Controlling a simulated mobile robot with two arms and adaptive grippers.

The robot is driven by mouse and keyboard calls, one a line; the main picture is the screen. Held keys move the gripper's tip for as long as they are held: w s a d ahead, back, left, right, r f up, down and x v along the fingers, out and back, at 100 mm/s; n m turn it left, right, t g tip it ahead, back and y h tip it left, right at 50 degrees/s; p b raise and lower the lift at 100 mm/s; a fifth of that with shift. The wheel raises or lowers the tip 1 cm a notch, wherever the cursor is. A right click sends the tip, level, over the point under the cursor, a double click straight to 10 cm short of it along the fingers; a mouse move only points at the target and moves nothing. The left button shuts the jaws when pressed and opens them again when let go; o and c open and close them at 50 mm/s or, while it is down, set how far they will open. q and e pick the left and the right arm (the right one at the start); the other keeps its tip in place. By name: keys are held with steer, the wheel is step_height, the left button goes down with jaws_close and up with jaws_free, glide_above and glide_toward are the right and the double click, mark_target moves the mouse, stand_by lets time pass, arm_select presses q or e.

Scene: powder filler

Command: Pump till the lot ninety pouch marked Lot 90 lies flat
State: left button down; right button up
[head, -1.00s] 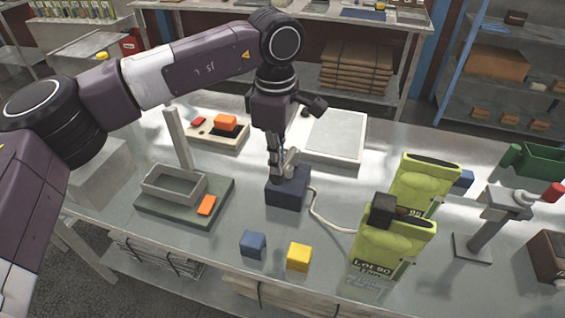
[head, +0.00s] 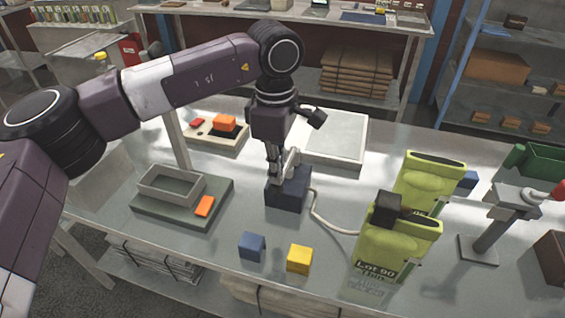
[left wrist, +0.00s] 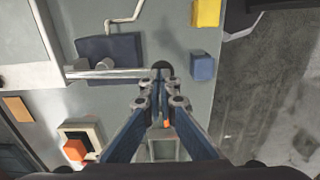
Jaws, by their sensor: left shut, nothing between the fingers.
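The Lot 90 pouch (head: 383,250) is a lime-green pouch standing upright at the front right, its label facing me. It looks bulky, not flat. A black block (head: 387,209) sits at its top. A pale hose (head: 332,224) runs to it from the dark blue pump box (head: 288,194). My left gripper (head: 276,178) is shut and empty, pointing down at the pump. In the left wrist view, the shut fingertips (left wrist: 160,75) are at the black knob of the pump's silver lever (left wrist: 115,70); contact cannot be told. My right gripper is out of view.
A second lime-green pouch (head: 430,176) stands behind. A blue cube (head: 251,247) and yellow cube (head: 299,259) lie near the front edge. A grey tray on a green base (head: 150,213) is left of the pump. A metal stand (head: 492,235) is at the right.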

arm_select(q)
steer(key=shift+s+f+b, duration=0.1)
steer(key=shift+f+b, duration=1)
steer(key=shift+f, duration=0.3)
steer(key=shift+w+r+p, duration=0.15)
steer(key=shift+r+p, duration=0.75)
steer(key=shift+r, duration=0.7)
steer(key=shift+w+r+p, duration=0.15)
steer(key=shift+r+p, duration=0.7)
steer(key=shift+r, duration=0.7)
stand_by(0.5)
step_height(320, 180, up, 6)
steer(key=p, duration=0.3)
steer(key=shift+p, duration=0.3)
stand_by(0.4)
stand_by(0.4)
